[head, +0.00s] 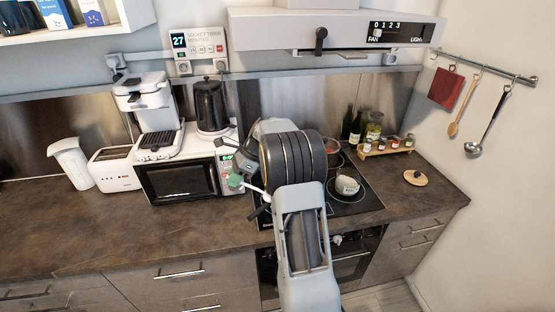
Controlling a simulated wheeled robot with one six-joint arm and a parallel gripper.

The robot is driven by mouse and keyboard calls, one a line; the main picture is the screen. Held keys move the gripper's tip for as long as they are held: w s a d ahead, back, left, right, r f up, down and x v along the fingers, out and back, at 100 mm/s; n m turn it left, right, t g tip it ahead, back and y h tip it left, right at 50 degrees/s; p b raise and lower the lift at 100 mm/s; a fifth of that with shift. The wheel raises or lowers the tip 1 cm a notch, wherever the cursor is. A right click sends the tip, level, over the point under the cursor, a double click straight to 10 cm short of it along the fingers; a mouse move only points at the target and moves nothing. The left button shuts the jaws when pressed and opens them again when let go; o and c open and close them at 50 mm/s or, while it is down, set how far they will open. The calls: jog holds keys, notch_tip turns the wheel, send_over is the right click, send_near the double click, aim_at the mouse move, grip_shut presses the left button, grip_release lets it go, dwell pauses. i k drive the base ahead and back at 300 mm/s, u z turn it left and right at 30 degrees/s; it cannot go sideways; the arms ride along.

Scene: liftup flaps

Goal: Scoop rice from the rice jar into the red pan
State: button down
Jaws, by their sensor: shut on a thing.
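A small pale jar (347,185) with lettering on its side stands open on the right of the cooktop. A round wooden lid (415,178) lies on the counter to its right. A dark reddish pan (334,159) seems to sit behind my arm on the cooktop, mostly hidden. My gripper (240,178) is left of my arm, in front of the microwave's right edge, far from the jar. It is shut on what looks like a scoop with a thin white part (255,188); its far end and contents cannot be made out.
The microwave (180,180), with a coffee machine and black kettle (210,104) on it, stands close to my gripper. A spice rack (387,147) and bottles stand behind the jar. The range hood (335,28) hangs above. The front left counter is clear.

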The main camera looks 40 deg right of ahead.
aim_at(342, 188)
jog(key=u, duration=2.1)
jog(key=k, duration=1.45)
jog(key=z, duration=2.15)
jog(key=i, duration=0.5)
jog(key=u, duration=0.05)
